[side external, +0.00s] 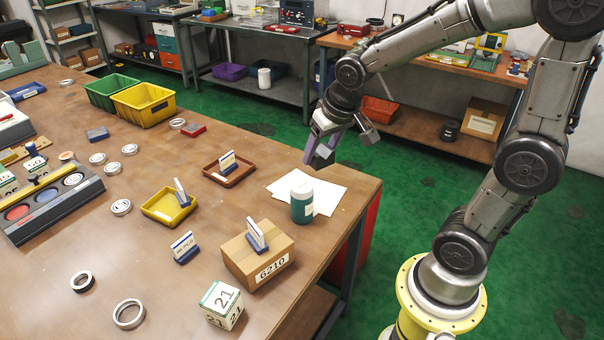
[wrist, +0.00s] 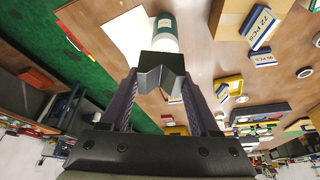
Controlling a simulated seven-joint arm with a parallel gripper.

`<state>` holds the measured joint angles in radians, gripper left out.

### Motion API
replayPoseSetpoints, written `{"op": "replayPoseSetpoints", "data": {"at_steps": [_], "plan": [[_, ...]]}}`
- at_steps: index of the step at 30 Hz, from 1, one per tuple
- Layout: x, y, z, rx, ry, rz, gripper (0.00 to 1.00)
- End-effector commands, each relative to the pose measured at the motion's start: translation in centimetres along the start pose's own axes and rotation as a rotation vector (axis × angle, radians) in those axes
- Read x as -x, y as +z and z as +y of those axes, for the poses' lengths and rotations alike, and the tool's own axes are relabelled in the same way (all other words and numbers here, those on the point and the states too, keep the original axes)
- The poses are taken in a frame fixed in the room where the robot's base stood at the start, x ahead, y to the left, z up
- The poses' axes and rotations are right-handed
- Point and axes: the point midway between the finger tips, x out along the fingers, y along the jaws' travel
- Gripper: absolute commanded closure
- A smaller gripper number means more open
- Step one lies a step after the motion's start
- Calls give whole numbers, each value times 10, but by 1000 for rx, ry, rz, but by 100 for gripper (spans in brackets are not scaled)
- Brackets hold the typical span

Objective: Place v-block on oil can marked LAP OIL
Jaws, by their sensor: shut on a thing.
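A green can with a pale top (side external: 302,203) stands upright near the right edge of the bench, apart from the v-block. It also shows in the wrist view (wrist: 166,34), just beyond the block. Its marking is too small to read, so I cannot tell whether it says LAP OIL.
White paper (side external: 325,193) lies beside the green can. A cardboard box marked 6210 (side external: 258,262) with a sign on it, a brown tray (side external: 229,176) and a yellow tray (side external: 168,207) stand nearby. Several rings lie on the left. Green floor lies beyond the bench edge.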

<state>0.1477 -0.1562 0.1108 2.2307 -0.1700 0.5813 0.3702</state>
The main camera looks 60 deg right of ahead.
Motion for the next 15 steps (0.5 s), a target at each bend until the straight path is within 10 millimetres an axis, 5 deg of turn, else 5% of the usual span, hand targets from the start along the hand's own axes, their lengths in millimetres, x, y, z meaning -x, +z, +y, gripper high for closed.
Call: {"op": "replayPoseSetpoints", "data": {"at_steps": [6,15], "plan": [[-45,-17,-6,0,1,0,100],[-72,-26,-9,-1,0,3,100]]}}
